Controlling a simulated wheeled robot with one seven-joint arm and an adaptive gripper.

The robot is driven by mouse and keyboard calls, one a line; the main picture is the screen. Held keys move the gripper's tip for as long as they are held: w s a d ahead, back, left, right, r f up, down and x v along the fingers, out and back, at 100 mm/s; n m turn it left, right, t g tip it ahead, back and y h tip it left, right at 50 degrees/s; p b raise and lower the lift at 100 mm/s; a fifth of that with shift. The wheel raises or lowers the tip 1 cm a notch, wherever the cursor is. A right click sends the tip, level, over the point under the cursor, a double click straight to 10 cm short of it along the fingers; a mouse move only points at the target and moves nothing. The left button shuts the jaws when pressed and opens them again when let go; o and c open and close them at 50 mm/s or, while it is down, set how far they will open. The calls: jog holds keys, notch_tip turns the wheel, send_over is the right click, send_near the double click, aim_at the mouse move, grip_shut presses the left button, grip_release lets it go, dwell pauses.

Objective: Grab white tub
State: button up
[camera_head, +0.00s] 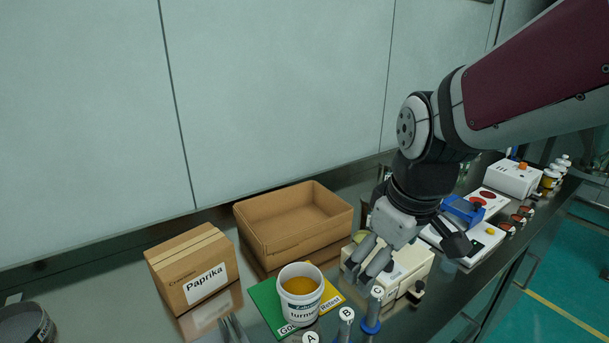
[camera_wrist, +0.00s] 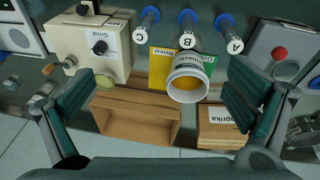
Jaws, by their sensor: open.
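The white tub (camera_head: 299,305) stands upright on a green and yellow mat (camera_head: 265,301) at the lower middle of the head view. It is open at the top, has an orange-yellow content, and its label appears to read Turmeric. In the wrist view the tub (camera_wrist: 188,66) lies right of centre, between the fingers in the picture and nearer the right finger. My gripper (camera_head: 412,250) is open and empty. In the head view it is to the right of and above the tub, apart from it. It also shows in the wrist view (camera_wrist: 160,78) with its fingers spread wide.
An open cardboard box (camera_head: 268,241) stands behind the tub, and a closed Paprika box (camera_head: 190,269) stands to its left. Knobs or tubes marked A, B and C (camera_head: 371,308) stand in front. A cream device (camera_head: 408,266) sits below my gripper. More devices and jars fill the bench to the right.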

jog(key=w+a+f+n+g+y+p, duration=0.1)
jog(key=w+a+f+n+y+p, duration=0.1)
jog(key=w+a+f+n+y, duration=0.55)
jog(key=m+h+b, duration=0.1)
jog(key=h, duration=0.3)
send_near(295, 288)
jog(key=s+a, duration=0.1)
jog(key=s, duration=0.1)
jog(key=shift+s+x, duration=0.15)
jog(key=shift+x, duration=1.35)
jog(key=shift+s+x, duration=0.15)
jog(key=shift+x, duration=1.4)
jog(key=shift+a, duration=0.1)
jog(key=shift+c, duration=0.3)
jog(key=shift+y, duration=0.25)
jog(key=c, duration=1.3)
